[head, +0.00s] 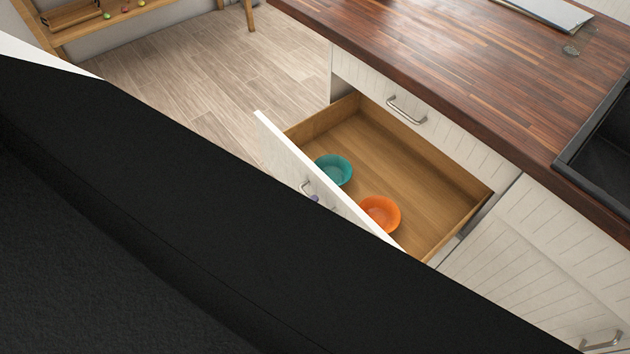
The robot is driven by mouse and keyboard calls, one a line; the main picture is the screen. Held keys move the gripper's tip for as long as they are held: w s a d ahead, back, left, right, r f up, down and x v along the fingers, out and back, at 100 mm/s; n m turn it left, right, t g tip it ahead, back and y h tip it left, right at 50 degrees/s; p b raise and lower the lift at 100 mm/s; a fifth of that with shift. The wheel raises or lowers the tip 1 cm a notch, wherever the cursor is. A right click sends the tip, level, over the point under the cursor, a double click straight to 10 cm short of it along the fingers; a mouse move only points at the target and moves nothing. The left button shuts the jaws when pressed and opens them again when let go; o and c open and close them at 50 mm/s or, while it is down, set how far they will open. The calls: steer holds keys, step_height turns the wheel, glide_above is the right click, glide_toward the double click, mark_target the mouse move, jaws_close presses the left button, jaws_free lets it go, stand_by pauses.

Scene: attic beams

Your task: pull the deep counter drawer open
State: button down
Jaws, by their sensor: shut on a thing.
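The deep counter drawer (425,172) stands wide open below the wooden counter, with its wooden inside showing. Its pale front panel (285,150) faces the lower left and carries a metal bar handle (304,186). A small dark purplish tip of my gripper (314,198) shows at this handle, shut on it. The rest of my gripper and the lower part of the drawer front are hidden behind my black arm. A teal bowl (334,170) and an orange bowl (380,214) sit inside the drawer near its front.
A shallower closed drawer with a handle (406,110) is just above. Closed cabinet fronts (540,250) and a dark sink (605,150) are at the right. The dark wooden countertop (470,70) overhangs. Bare plank floor (210,80) lies at the left, with a wooden shelf (95,22) beyond.

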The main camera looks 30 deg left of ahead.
stand_by(0.3)
steer(key=c, duration=1.5)
jaws_free()
steer(key=b+v, duration=0.2)
steer(key=v, duration=1.2)
